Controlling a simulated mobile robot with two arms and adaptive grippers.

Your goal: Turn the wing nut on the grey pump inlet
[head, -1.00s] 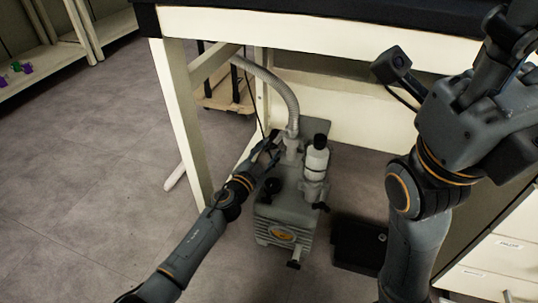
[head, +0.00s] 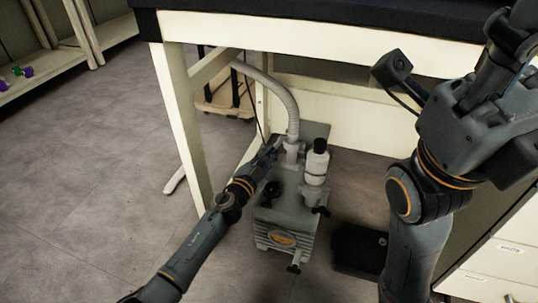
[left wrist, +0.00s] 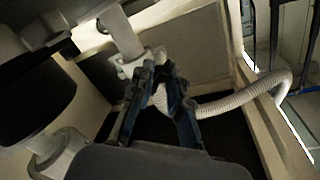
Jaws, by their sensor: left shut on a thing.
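The grey pump (head: 287,222) stands on the floor under the bench. Its inlet (head: 291,150) rises at the back and joins a ribbed hose. My left gripper (head: 272,152) is at the inlet, beside the hose's lower end. In the left wrist view my left gripper (left wrist: 160,82) has its two fingers around a small pale part at the inlet and is shut on it. The wing nut itself is mostly hidden between the fingers. The ribbed hose (left wrist: 235,100) runs off to the right there. My right arm is at the right of the head view; its fingertips are not visible.
A white bottle-like filter (head: 316,165) with a black cap stands on the pump right of the inlet. The bench leg (head: 184,130) is left of my left forearm. A black box (head: 357,247) lies right of the pump. The floor at left is clear.

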